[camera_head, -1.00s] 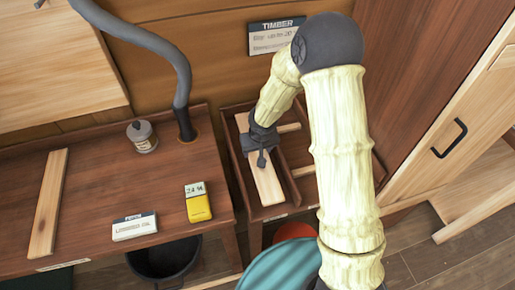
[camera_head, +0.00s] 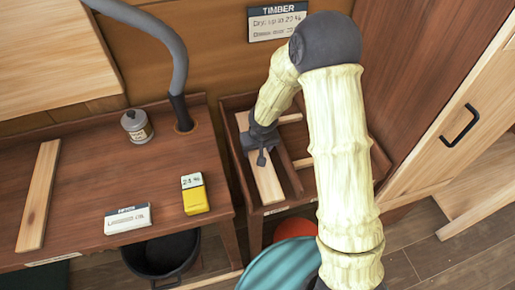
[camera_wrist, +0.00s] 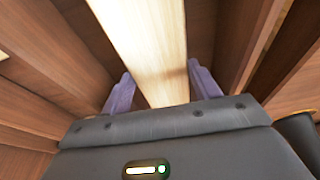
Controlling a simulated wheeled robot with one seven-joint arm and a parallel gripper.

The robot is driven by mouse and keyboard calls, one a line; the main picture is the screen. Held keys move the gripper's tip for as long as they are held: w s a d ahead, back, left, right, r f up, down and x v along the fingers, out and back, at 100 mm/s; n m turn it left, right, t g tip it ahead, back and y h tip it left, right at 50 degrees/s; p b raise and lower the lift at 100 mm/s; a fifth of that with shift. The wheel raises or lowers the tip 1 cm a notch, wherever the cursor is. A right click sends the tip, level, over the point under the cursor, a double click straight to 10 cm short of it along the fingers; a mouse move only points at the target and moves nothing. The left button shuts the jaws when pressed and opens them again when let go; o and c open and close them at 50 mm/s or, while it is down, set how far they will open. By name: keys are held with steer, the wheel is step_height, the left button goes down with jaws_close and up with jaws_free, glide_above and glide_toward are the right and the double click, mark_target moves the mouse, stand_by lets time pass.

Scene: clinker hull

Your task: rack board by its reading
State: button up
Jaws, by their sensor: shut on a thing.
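A pale board (camera_head: 266,180) lies lengthwise in the left bay of the wooden rack (camera_head: 283,203), with its near end by the front edge. My gripper (camera_head: 262,148) is down in that bay, shut on the board. In the wrist view the board (camera_wrist: 150,40) runs between the two purple fingers of my gripper (camera_wrist: 160,92). A yellow meter (camera_head: 194,198) on the bench reads about 24 %. The TIMBER sign (camera_head: 277,22) on the wall says "Dry: up to" a figure like 22 %; its lower line is too blurred to read. My arm hides part of the rack's right bay.
Another board (camera_head: 38,195) lies at the left of the bench (camera_head: 85,220). A black bucket (camera_head: 163,257) stands below. A cabinet door (camera_head: 470,120) is at right.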

steer(key=shift+f+b, duration=0.35)
steer(key=shift+b, duration=0.05)
steer(key=o, duration=1.2)
steer(key=p+v, duration=0.4)
steer(key=v, duration=1.3)
steer(key=shift+s+r, duration=0.15)
steer(key=shift+s, duration=0.05)
